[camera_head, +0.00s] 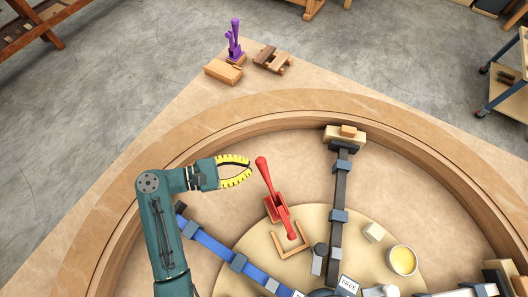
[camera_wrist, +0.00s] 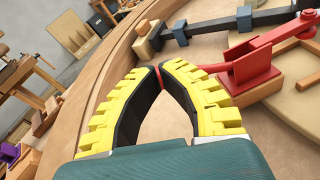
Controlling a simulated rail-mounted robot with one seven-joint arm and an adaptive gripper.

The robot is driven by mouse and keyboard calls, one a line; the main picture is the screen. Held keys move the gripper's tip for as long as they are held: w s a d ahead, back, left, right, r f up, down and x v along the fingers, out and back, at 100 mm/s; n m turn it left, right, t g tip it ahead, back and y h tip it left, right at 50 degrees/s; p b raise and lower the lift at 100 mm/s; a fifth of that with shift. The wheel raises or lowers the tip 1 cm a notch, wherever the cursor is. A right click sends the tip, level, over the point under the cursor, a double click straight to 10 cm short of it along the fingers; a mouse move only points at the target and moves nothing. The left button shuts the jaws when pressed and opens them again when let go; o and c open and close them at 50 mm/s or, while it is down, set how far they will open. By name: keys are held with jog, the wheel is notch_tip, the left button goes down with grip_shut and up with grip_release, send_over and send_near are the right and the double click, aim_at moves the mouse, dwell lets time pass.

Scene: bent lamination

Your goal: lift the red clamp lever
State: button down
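The red clamp lever (camera_head: 264,172) rises from its red bracket (camera_head: 275,208), tilted, with its knobbed end toward the upper left in the head view. My gripper (camera_head: 251,169) has curved yellow-toothed fingers and is just left of the handle near this end. In the wrist view, the fingertips of my gripper (camera_wrist: 158,68) nearly meet, and a red sliver of the lever (camera_wrist: 161,79) shows between them. The right finger hides part of the lever; the red bracket (camera_wrist: 252,72) is behind it. I cannot tell whether the fingertips touch the lever.
A curved wooden lamination (camera_head: 370,108) arches around the workspace. A dark bar clamp (camera_head: 340,185) stands right of the lever, and a blue bar clamp (camera_head: 215,247) lies below my gripper. A yellow-filled cup (camera_head: 403,261) is at lower right. A purple clamp (camera_head: 235,42) sits at the far corner.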

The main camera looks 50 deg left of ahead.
jog(key=s+a+f+n+y+b, duration=0.2)
jog(key=s+a+f, duration=0.2)
jog(key=s+f, duration=0.1)
jog(key=shift+t, duration=0.4)
jog(key=shift+w, duration=0.1)
jog(key=b+x, duration=0.1)
jog(key=x, duration=0.9)
jog(key=shift+r, duration=0.1)
